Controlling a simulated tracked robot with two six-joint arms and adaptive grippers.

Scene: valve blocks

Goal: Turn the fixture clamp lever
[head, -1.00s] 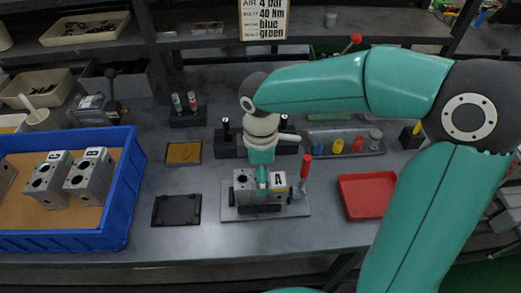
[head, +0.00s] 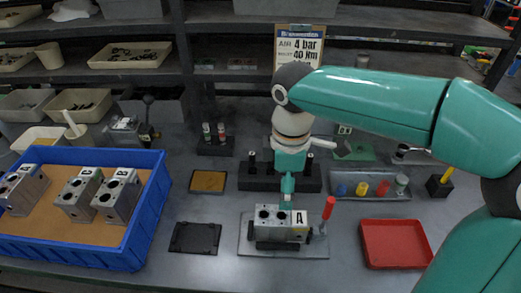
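The fixture (head: 316,248) is a grey plate at the front middle of the bench. A grey valve block (head: 270,228) marked A sits on it. The clamp lever (head: 327,210) has a red grip and stands up at the block's right side. My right gripper (head: 287,198) points down at the back edge of the block, left of the lever and apart from it. Its fingers show as one narrow green shape, so I cannot tell if they are open or touch the block. My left gripper is not in view.
A blue bin (head: 140,238) with several valve blocks stands at the left. A red tray (head: 395,245) lies right of the fixture. A black mat (head: 195,238) and an orange-topped tray (head: 208,181) lie left. A parts tray (head: 370,190) with coloured pieces stands behind.

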